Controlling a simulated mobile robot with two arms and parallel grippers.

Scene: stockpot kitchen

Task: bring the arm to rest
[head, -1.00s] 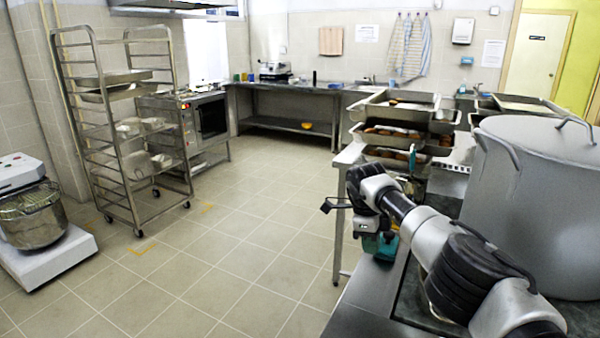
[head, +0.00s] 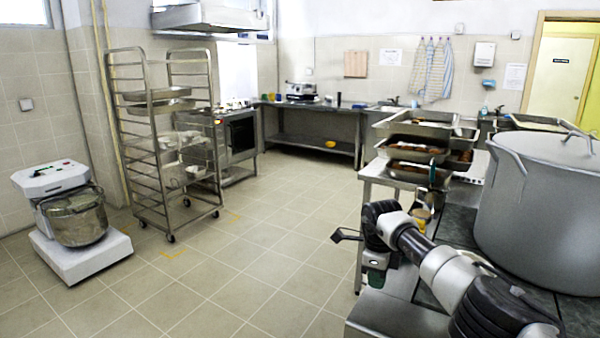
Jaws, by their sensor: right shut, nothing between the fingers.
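My right arm reaches in from the lower right over the steel counter (head: 395,316). My right gripper (head: 338,237) points left, past the counter's left edge, over the floor. Its fingers are small and dark in this view, and it is shut and empty. My left gripper does not show.
A large lidded stockpot (head: 545,215) stands right of my right arm. Stacked steel trays (head: 415,172) with food sit on the counter behind the gripper. A rack trolley (head: 150,150), a mixer (head: 75,215) and an oven (head: 242,138) stand at left. The middle floor is clear.

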